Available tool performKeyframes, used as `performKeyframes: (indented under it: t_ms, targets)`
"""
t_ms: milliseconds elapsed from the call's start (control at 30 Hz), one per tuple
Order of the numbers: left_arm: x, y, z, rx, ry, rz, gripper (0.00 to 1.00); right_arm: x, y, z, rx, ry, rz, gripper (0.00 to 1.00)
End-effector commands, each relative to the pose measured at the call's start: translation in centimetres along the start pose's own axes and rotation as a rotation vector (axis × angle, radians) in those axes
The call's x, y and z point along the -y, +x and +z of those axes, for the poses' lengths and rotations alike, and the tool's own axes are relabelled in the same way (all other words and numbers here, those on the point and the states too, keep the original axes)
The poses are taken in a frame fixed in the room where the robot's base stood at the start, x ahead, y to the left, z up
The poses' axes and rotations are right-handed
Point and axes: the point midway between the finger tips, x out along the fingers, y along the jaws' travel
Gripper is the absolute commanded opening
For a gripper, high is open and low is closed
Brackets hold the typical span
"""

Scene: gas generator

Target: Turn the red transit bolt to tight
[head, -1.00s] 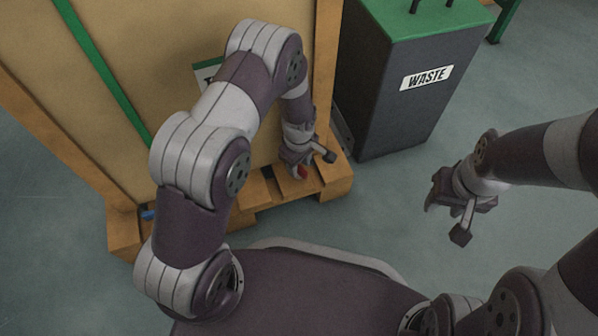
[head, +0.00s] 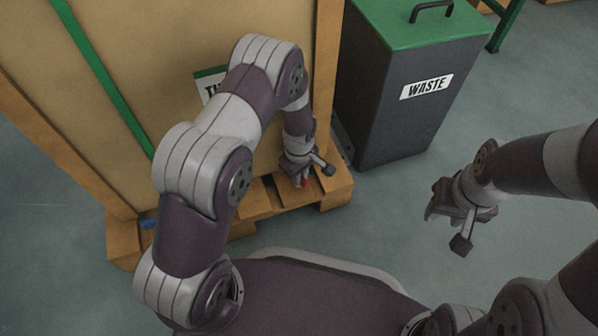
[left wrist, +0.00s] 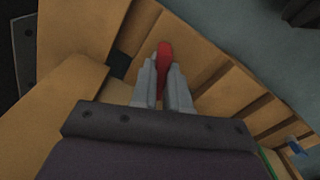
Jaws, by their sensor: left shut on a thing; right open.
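The red transit bolt (left wrist: 164,55) shows between the fingertips of my left gripper (left wrist: 163,75) in the left wrist view. The left gripper is shut on it, above the pallet's wooden boards. The bolt's lower part is hidden. My right gripper (head: 449,213) is open and empty, over the floor at the right.
A large crate (head: 110,110) with a green strap stands on the wooden pallet (head: 255,200). A blue piece (head: 149,221) sits at the pallet's left, and also shows in the wrist view (left wrist: 295,146). A grey waste bin (head: 395,110) with a green lid stands right of the crate.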

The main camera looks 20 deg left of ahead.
Motion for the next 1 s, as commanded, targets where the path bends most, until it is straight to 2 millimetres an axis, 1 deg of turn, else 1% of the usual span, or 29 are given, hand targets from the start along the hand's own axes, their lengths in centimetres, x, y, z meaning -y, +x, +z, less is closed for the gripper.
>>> performKeyframes:
  t_ms: [33, 167, 500, 1000]
  targets:
    - [0.1, -0.2, 0.1, 0.001, 0.021, -0.002, 0.0, 0.0, -0.6, -0.1, 0.0, 0.0, 0.0, 0.43]
    - [0.1, -0.3, 0.1, 0.002, 0.102, -0.003, 0.0, 0.0, -1.9, -0.2, 0.0, 0.0, 0.0, 0.43]
    - [0.2, -0.3, 0.1, 0.003, 0.413, -0.003, 0.0, 0.0, -5.5, -0.7, 0.0, 0.0, 0.0, 0.43]
    - [0.1, -0.1, 0.1, 0.002, 0.888, -0.002, 0.0, 0.0, -9.0, -1.1, 0.0, 0.0, 0.0, 0.43]
